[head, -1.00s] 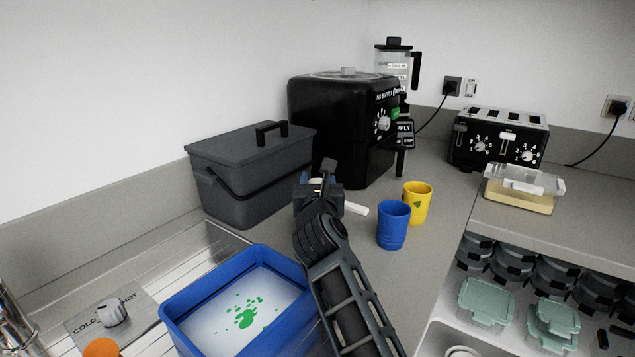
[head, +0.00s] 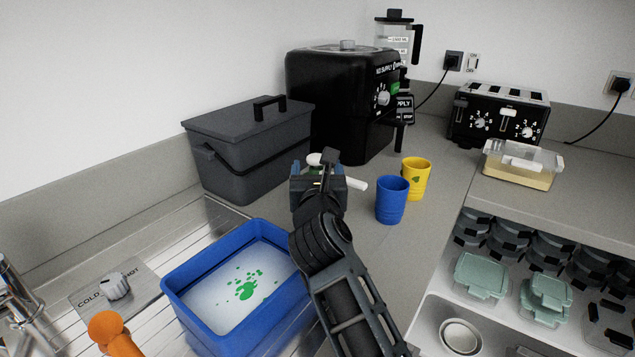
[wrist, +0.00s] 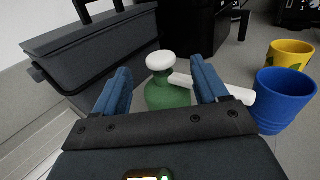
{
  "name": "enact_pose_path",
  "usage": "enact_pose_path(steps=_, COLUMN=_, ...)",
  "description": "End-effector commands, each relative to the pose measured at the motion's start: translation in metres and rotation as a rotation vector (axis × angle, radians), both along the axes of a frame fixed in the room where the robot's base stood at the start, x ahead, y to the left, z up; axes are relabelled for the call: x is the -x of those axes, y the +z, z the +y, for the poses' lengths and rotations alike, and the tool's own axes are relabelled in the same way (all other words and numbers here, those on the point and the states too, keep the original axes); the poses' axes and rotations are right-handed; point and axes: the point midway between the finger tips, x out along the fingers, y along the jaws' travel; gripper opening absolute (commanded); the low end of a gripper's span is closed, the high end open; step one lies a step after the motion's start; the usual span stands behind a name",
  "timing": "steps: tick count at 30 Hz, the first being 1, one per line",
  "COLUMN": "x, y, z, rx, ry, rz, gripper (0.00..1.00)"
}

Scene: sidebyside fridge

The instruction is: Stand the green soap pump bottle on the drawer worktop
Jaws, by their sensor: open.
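The green soap pump bottle (wrist: 168,94) stands upright on the grey counter, with a white pump head (wrist: 160,61) and a white spout pointing right. In the head view my gripper mostly hides it; the white pump top (head: 314,159) shows just beyond. My gripper (wrist: 160,92) is open, its blue fingers either side of the bottle in the wrist view, with the bottle between or just beyond the tips; I cannot tell which. My gripper (head: 318,178) also shows in the head view. Which surface is the drawer worktop is unclear; a grey worktop (head: 595,185) lies at right.
A dark lidded box (head: 245,150) stands left of the bottle and a black appliance (head: 335,110) behind. A blue cup (head: 391,203) and a yellow cup (head: 416,178) stand to the right. A blue basin (head: 180,305) is in front-left. A clear-lidded dish (head: 520,168) sits on the right worktop.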

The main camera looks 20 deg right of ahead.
Motion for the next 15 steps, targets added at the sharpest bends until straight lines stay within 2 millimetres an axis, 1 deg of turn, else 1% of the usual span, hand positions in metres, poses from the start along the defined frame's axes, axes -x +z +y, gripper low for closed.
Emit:
enact_pose_path(steps=1, x=0.01, y=-0.001, z=0.004, rx=0.0, ry=0.003, rz=-0.001, gripper=0.73)
enact_pose_path(steps=6, x=0.036, y=-0.001, z=0.012, rx=0.0, ry=0.002, rz=0.0, gripper=0.73)
enact_pose_path(steps=10, x=0.047, y=0.0, z=0.016, rx=0.0, ry=0.002, rz=-0.001, gripper=0.73)
enact_pose_path(steps=15, x=0.051, y=0.0, z=0.017, rx=0.0, ry=0.001, rz=0.0, gripper=0.73)
